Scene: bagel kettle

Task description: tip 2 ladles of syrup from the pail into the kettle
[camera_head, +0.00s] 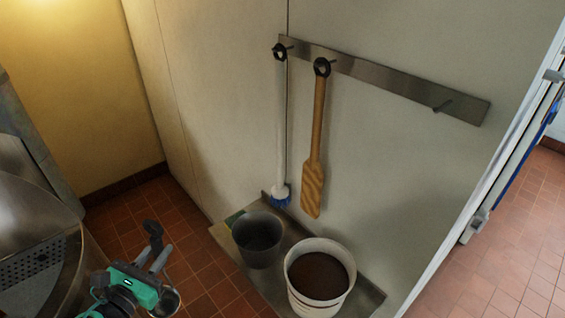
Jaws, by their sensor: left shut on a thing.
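A white pail (306,306) with dark brown syrup (318,276) in it stands on a low metal shelf at the bottom centre-right. A large steel vessel, seemingly the kettle (35,215), is at the left edge, cut off by the frame; its inside is hidden. My left gripper (153,258) is at the bottom left, between the vessel and the pail, apart from both. It is shut on a ladle, whose dark hooked handle end (153,232) rises above the fingers and whose round metal bowl (170,301) shows below. I cannot tell what the bowl holds. My right gripper is out of view.
A dark grey bucket (258,240) stands on the metal shelf (287,229) left of the pail. A white brush (281,130) and a wooden paddle (314,150) hang from a wall rack (400,82); its right hook is empty. Red tiled floor (205,262) is open before the shelf.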

